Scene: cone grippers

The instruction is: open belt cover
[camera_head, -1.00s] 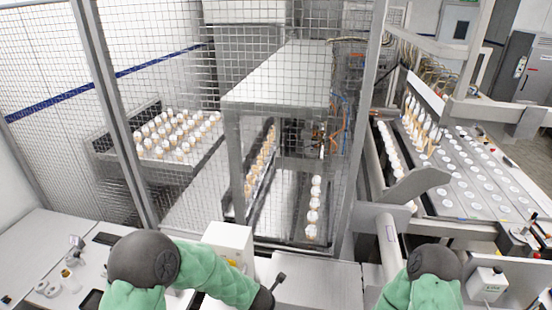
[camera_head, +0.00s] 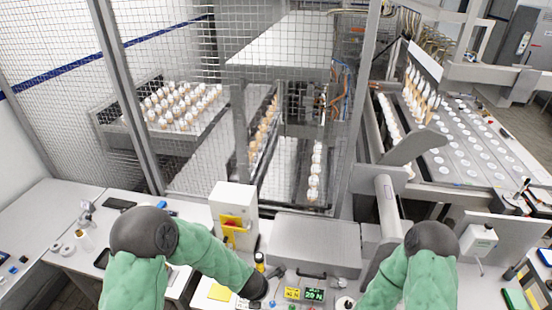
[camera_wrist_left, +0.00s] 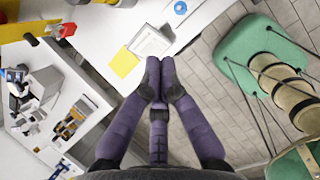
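A grey metal cover (camera_head: 315,243) with a dark handle (camera_head: 311,274) on its front edge lies flat on the bench in front of the mesh cage, and it looks closed. My left arm reaches from the lower left in the head view, its dark wrist ending left of the handle. The left gripper (camera_wrist_left: 160,66) shows in the left wrist view with its purple fingers together at the tips and nothing visible between them. It points over the white bench near a yellow note. My right arm is at the lower right in the head view; its gripper is out of view.
A white switch box (camera_head: 234,212) with a red and yellow switch stands left of the cover. A grey pipe (camera_head: 388,208) rises at the right. Wire mesh blocks the back.

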